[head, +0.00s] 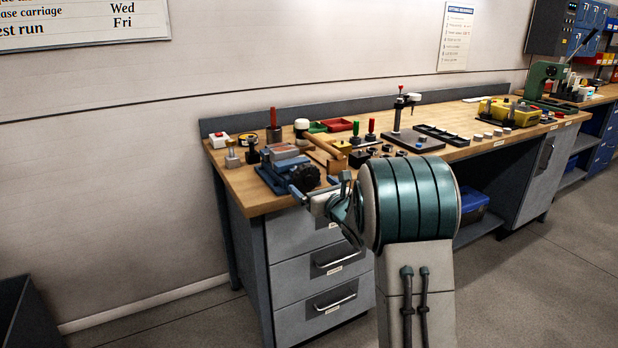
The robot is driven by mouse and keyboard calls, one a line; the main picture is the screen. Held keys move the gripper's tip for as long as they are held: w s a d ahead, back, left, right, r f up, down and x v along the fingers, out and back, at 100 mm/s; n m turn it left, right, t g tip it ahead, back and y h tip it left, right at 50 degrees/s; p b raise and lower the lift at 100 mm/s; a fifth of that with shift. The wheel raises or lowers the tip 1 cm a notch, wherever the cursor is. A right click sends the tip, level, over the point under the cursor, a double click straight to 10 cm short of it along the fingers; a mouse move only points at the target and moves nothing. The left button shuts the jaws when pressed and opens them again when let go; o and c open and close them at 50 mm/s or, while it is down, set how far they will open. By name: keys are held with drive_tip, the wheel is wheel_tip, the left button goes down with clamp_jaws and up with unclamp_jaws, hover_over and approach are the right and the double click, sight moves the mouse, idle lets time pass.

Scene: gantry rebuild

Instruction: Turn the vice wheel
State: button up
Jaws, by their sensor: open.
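The blue vice (268,180) sits near the front left corner of the wooden bench top, with pale blocks at its jaws. Its dark, knobbed vice wheel (306,177) faces the bench's front edge. My gripper (320,187) is open, its two fingers apart, at the front edge just in front of and slightly right of the wheel in the picture. I cannot tell whether a finger touches the wheel. My arm hides part of the bench front and the area right of the gripper.
A wooden frame (322,152) stands close behind and right of the wheel. Drawers with handles (336,262) lie below. The floor at left is largely clear.

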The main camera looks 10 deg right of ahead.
sight(309, 180)
drive_tip(key=shift+p+x, duration=0.3)
drive_tip(key=shift+x, duration=2.2)
drive_tip(key=c, duration=1)
drive_tip(key=shift+d, duration=0.15)
